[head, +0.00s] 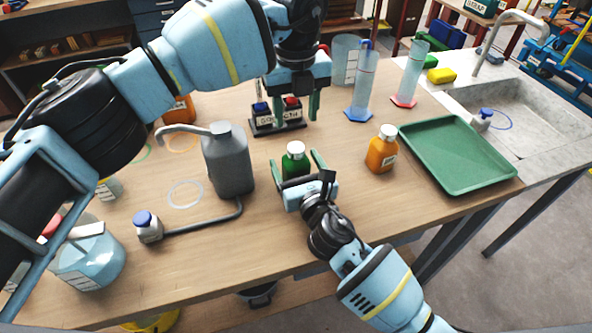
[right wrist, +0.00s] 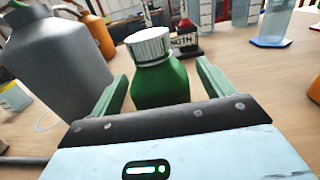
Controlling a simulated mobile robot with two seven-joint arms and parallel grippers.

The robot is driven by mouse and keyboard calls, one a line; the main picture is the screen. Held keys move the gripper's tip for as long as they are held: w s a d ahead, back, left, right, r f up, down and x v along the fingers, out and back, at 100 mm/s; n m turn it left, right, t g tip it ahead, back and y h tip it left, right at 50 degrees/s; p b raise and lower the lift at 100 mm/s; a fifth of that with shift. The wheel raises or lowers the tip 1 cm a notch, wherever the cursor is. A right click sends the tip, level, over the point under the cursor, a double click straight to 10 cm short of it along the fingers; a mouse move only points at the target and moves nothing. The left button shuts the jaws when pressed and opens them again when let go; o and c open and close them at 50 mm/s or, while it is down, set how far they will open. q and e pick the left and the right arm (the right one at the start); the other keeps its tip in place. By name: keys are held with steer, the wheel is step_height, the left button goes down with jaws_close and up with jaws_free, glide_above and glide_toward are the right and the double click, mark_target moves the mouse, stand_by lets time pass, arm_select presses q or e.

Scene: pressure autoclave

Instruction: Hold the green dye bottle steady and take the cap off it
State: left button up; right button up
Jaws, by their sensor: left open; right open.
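The green dye bottle (head: 295,163) stands upright on the wooden table with its white ribbed cap (head: 296,148) on. In the right wrist view the bottle (right wrist: 160,85) is straight ahead, with the cap (right wrist: 149,45) at its top. My right gripper (head: 296,166) is open, low at the near side of the bottle, one finger on each side; its fingers (right wrist: 160,82) show gaps to the bottle in the wrist view. My left gripper (head: 292,113) is open, pointing down, farther back and higher than the bottle, in front of or over a small black stand.
A grey jug (head: 229,160) stands left of the green bottle, and an orange bottle (head: 382,150) stands to its right. The black stand (head: 278,122) with blue and red tops is behind. A green tray (head: 458,152) and measuring cylinders (head: 363,85) are farther right.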

steer(key=shift+w+a, duration=0.25)
steer(key=shift+w, duration=0.35)
